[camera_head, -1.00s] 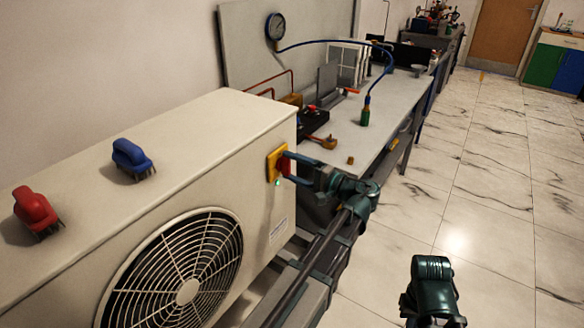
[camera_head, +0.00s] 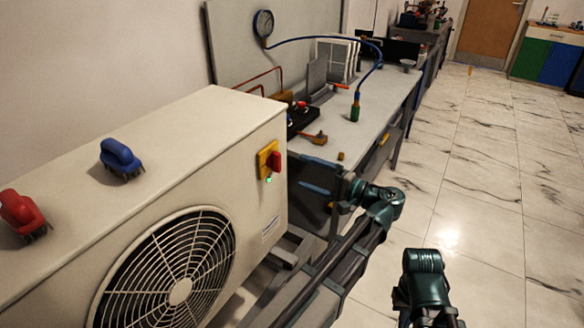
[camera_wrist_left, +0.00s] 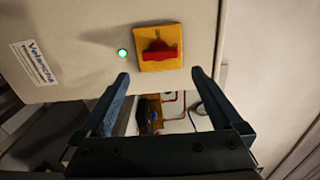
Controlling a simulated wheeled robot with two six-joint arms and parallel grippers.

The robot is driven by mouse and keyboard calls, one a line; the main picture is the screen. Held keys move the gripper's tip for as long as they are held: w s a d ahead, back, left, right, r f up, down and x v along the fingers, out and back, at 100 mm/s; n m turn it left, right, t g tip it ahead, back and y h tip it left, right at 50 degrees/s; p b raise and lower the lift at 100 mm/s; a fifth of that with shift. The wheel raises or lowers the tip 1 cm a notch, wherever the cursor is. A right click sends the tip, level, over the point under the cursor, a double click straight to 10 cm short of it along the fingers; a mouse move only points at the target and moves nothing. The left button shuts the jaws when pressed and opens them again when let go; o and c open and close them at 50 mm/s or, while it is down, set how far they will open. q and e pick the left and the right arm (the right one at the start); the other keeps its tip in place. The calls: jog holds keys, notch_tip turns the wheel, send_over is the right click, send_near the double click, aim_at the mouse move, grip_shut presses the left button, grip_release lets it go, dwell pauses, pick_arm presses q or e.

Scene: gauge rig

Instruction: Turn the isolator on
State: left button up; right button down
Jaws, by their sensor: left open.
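The isolator (camera_head: 269,161) is a yellow plate with a red handle on the end of the cream fan unit. Its red handle (camera_head: 277,162) stands upright in the head view. A small green light (camera_head: 268,180) glows just below the plate. In the left wrist view the isolator (camera_wrist_left: 160,47) is ahead of the fingertips, and the handle lies across the picture, with the lit green light (camera_wrist_left: 123,53) to its left. My left gripper (camera_head: 302,173) is open and empty, a short gap to the right of the handle. My right gripper is not in view.
The fan unit (camera_head: 185,140) carries a blue brush (camera_head: 121,158) and a red brush (camera_head: 22,213) on top. A grey bench (camera_head: 350,133) with a gauge (camera_head: 263,23), blue hose and tools stands behind. The marble floor at right is open.

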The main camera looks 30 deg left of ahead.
pick_arm(q)
jog(key=shift+s+d, duration=0.2)
jog(key=shift+d, duration=2.5)
jog(key=s+f+g+h, duration=0.1)
jog(key=s+f+h, duration=0.3)
jog(key=f+h, duration=0.45)
jog(key=s+f+h, duration=0.4)
jog(key=f+h, duration=0.1)
jog(key=f, duration=0.6)
jog(key=s+d+f+m+h, duration=0.15)
jog(key=s+d, duration=0.25)
jog(key=d, duration=0.4)
jog(key=s+d+f+m+h, duration=0.15)
jog(key=s+d, duration=0.25)
jog(key=d, duration=0.4)
notch_tip(320, 180, up, 16)
jog(key=p, duration=1.4)
jog(key=shift+d+f+g+p, duration=0.2)
jog(key=shift+d+g+p, duration=0.05)
jog(key=shift+g+p, duration=0.15)
